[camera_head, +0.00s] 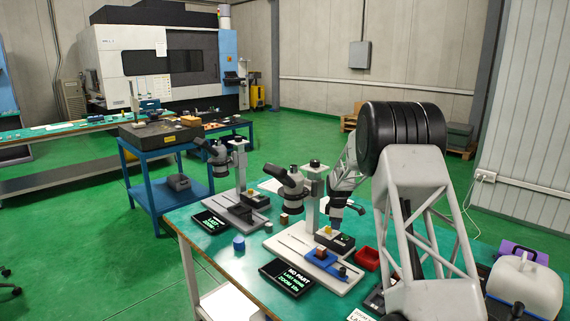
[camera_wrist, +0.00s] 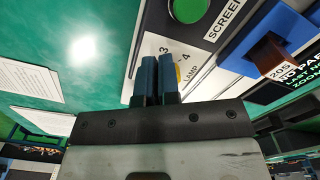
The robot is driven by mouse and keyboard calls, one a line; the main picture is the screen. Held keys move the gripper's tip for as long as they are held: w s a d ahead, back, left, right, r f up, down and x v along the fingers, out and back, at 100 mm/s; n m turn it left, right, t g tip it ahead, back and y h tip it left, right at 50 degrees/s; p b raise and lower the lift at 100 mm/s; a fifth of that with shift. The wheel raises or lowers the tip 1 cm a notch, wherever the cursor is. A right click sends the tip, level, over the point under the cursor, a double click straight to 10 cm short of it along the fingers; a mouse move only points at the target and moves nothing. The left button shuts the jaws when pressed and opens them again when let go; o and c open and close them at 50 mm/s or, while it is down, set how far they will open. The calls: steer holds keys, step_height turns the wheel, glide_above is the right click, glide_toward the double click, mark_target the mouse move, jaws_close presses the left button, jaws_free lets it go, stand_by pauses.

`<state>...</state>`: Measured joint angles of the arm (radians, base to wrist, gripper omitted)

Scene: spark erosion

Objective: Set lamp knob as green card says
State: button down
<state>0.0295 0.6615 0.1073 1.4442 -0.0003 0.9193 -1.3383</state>
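The dark control box (camera_head: 341,244) stands beside the nearer microscope (camera_head: 312,195). In the wrist view its label plate (camera_wrist: 205,55) reads LAMP, with the figures 3 and 4 visible. A yellow part (camera_wrist: 181,73), apparently the lamp knob, shows just right of my fingers, which hide the rest. A round green button (camera_wrist: 188,10) is beside the SCREEN label. My gripper (camera_wrist: 156,62) has its two blue fingers close together with a narrow gap. I cannot tell whether they hold the knob. In the head view my gripper (camera_head: 336,222) is just above the box. I cannot identify a green card.
A black display (camera_head: 288,278) reads NO PART. A blue fixture (camera_head: 325,262), a red tray (camera_head: 366,258) and a blue cylinder (camera_head: 239,243) are nearby. A second microscope (camera_head: 219,158) stands left. White sheets (camera_wrist: 30,70) lie on the green tabletop. A partly hidden printed card (camera_head: 360,315) is at the front.

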steer(key=shift+s+a+f, duration=0.15)
steer(key=shift+s+f, duration=0.15)
steer(key=shift+f, duration=0.25)
steer(key=shift+s+a+f, duration=0.15)
steer(key=shift+s+f, duration=0.15)
steer(key=shift+f, duration=0.2)
steer(key=shift+s+d, duration=0.1)
steer(key=shift+d, duration=0.55)
steer(key=shift+r, duration=0.1)
stand_by(0.4)
steer(key=shift+w+r, duration=0.15)
steer(key=shift+r, duration=1.6)
steer(key=shift+w+r, duration=0.15)
steer(key=shift+r, duration=1.6)
steer(key=shift+w+a+r, duration=0.1)
steer(key=shift+a+r, duration=0.05)
steer(key=shift+w+a+r, duration=0.25)
steer(key=shift+r, duration=0.15)
steer(key=shift+f, duration=0.15)
